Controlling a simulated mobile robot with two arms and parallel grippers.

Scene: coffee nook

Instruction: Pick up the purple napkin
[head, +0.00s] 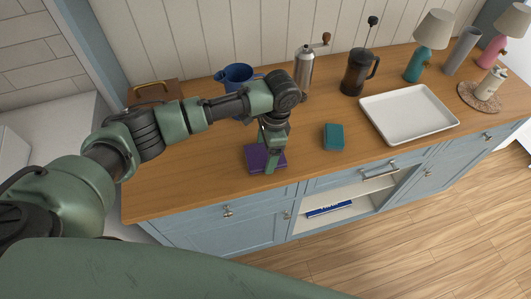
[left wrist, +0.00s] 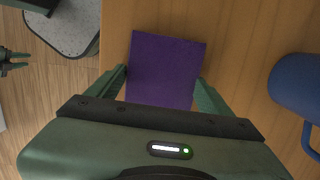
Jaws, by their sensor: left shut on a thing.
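The purple napkin (head: 254,158) is a folded square near the front edge of the wooden counter, left of the teal block. My left gripper (head: 269,163) points down over it, with its fingers at the napkin. In the left wrist view the napkin (left wrist: 165,60) lies between the two fingers of my left gripper (left wrist: 162,84), which is shut on it. I cannot tell whether the napkin is clear of the counter. A small dark claw at the left edge of the left wrist view looks like my right gripper (left wrist: 12,61); its jaws are too small to read.
On the counter (head: 190,190), a blue pitcher (head: 236,76) stands behind my left arm. A teal block (head: 333,137) and a white tray (head: 408,112) lie to the right. A grinder (head: 304,72) and a French press (head: 357,73) stand behind. The counter's front left is clear.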

